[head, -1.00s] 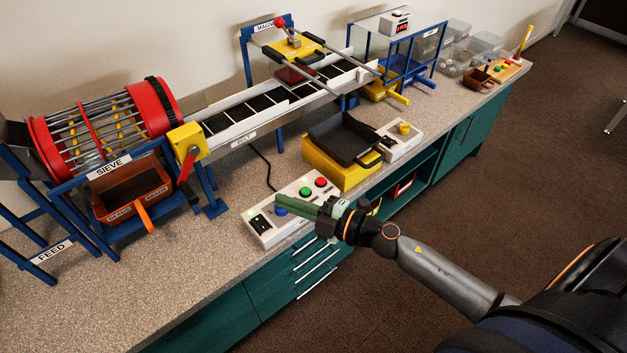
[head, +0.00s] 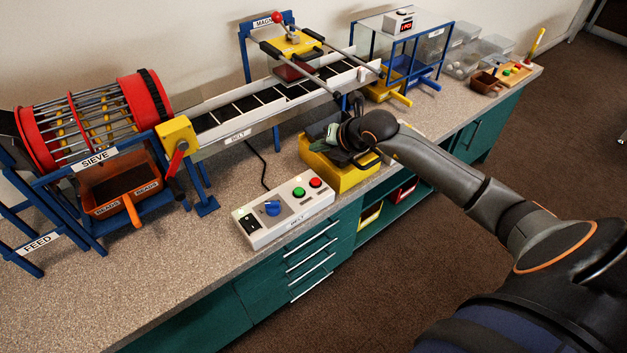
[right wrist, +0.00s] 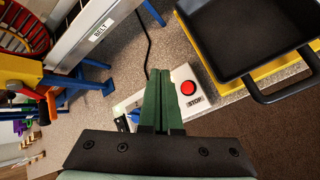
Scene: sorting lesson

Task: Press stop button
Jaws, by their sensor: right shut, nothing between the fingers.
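The control box (head: 262,232) labelled BELT lies on the bench near its front edge. Its red button (head: 316,182) is at the right end, beside a green button (head: 299,192). In the right wrist view the red button (right wrist: 188,88) has a STOP label next to it. My right gripper (head: 333,138) is up and to the right of the box in the head view, over the yellow bin. In the right wrist view my right gripper (right wrist: 160,72) has its green fingers together and empty, just left of the red button, apparently above the box. My left gripper is not in view.
A blue knob (head: 272,208) and a black switch are on the same box. A yellow bin (head: 343,176) with a black tray (right wrist: 240,40) stands close by on the right. The belt conveyor (head: 235,134) runs behind. Bare bench lies left of the box.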

